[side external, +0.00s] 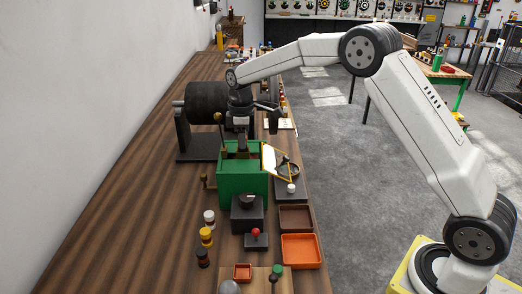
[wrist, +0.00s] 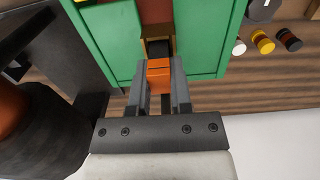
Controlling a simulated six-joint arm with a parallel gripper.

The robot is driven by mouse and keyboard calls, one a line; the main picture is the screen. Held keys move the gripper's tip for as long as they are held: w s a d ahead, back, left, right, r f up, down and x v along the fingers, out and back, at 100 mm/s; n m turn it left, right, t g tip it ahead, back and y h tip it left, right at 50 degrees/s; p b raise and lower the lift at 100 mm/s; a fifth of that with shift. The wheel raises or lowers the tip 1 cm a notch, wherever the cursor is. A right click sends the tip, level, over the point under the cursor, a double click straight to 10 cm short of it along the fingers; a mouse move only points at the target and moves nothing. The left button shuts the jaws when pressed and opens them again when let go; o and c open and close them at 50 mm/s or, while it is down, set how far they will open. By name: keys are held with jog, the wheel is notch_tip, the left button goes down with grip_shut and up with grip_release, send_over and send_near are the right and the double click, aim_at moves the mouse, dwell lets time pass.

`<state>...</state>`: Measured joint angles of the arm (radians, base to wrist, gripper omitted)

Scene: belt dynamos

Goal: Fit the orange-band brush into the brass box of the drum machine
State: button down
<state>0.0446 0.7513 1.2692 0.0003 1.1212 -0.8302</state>
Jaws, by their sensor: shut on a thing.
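My gripper (wrist: 160,85) is shut on the orange-band brush (wrist: 159,70), whose orange part shows between the two grey fingers. The brush's dark end (wrist: 160,47) points at the brass box (wrist: 157,32), a brass-coloured frame at the edge of the green housing (wrist: 106,35). The dark end overlaps the box in the wrist view; I cannot tell how deep it sits. In the side view my gripper (side external: 241,141) points down at the back of the green housing (side external: 243,190), and the brush and box are hidden. A black drum (side external: 207,102) stands on a dark frame behind.
A black block (side external: 247,214), a red-knobbed switch (side external: 256,238), an orange tray (side external: 301,251) and a brown tray (side external: 296,218) lie in front. A yellow-edged panel (side external: 277,163) stands right. The left bench is clear.

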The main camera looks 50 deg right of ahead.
jog(key=shift+f, duration=0.4)
jog(key=shift+c, duration=2.3)
grip_release()
jog(key=shift+r, duration=3.9)
jog(key=s+f+m+t, duration=0.1)
jog(key=s+f+m, duration=0.2)
jog(key=s, duration=0.6)
jog(key=s+a+f+m, duration=0.1)
jog(key=s+f+m, duration=0.2)
jog(key=s, duration=0.6)
jog(key=s+a+f+m+t, duration=0.1)
jog(key=s+f+m, duration=0.2)
jog(key=s, duration=0.6)
jog(key=shift+s+a+f+t, duration=0.25)
jog(key=shift+s+f+t, duration=0.1)
jog(key=shift+f, duration=0.6)
